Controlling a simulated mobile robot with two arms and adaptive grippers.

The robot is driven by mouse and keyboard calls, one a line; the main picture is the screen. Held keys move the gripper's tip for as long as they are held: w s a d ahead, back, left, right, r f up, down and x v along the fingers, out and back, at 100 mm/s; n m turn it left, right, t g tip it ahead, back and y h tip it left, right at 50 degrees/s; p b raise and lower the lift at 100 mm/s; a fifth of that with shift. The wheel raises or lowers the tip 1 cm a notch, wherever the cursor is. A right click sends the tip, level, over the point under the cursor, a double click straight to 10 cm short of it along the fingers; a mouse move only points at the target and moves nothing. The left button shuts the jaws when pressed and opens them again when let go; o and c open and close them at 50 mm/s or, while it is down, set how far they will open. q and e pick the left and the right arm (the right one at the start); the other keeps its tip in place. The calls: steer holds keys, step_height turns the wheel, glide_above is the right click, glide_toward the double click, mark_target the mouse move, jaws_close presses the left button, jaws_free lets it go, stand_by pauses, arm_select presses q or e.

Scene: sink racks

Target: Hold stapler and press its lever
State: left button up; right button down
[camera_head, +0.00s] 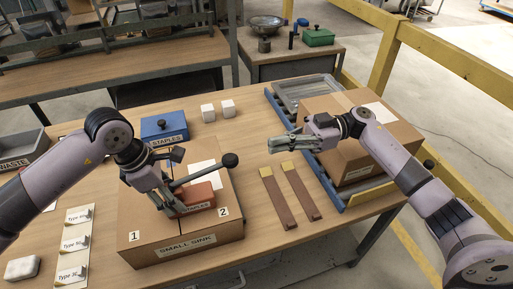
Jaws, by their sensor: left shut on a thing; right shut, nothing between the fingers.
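A red stapler (196,193) with a grey lever that ends in a dark round knob (230,160) sits on a cardboard box (186,235) labelled "SMALL SINK", near the numbers 1 and 2. My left gripper (174,204) is shut on the stapler at its left end; the fingers partly hide it. The lever slants up to the right. My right gripper (275,145) is shut and empty, in the air to the right of the knob and apart from it.
A blue "STAPLES" box (164,127) and two white cubes (228,108) stand behind. Two brown strips (299,192) lie right of the box. A larger carton (345,120) sits in a blue-edged rack under my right arm. Label cards (76,243) lie front left.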

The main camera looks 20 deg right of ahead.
steer(key=d, duration=0.3)
steer(key=shift+d, duration=0.2)
stand_by(0.3)
arm_select(q)
steer(key=o, duration=1.2)
steer(key=shift+c, duration=0.2)
steer(key=shift+r, duration=0.1)
steer(key=v, duration=1.1)
steer(key=shift+a+r, duration=0.15)
steer(key=shift+r, duration=0.2)
arm_select(e)
steer(key=shift+f, duration=0.1)
